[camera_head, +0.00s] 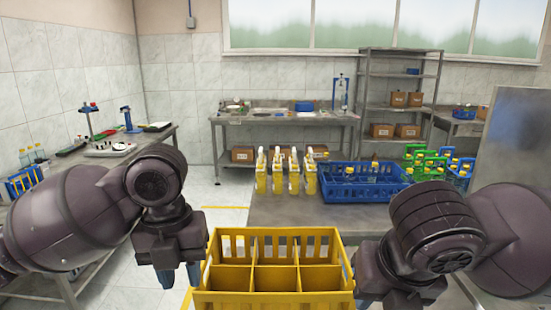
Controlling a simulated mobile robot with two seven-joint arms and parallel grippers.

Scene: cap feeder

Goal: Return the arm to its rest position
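My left arm comes in from the left, and its gripper (180,276) points down beside the left side of the yellow crate. Its two blue fingertips stand apart with nothing seen between them. My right arm comes in from the right. Its gripper (384,300) points down just right of the yellow crate and is partly cut off by the bottom edge, so its opening cannot be made out. The yellow crate (276,232) is divided into several compartments, and those I can see into look empty.
On the steel table (300,213) stand several yellow bottle-like items (278,176), a blue crate (350,190) of yellow-capped bottles, and a green crate (430,155). A side bench (100,160) is at left. A grey panel (510,140) rises at right.

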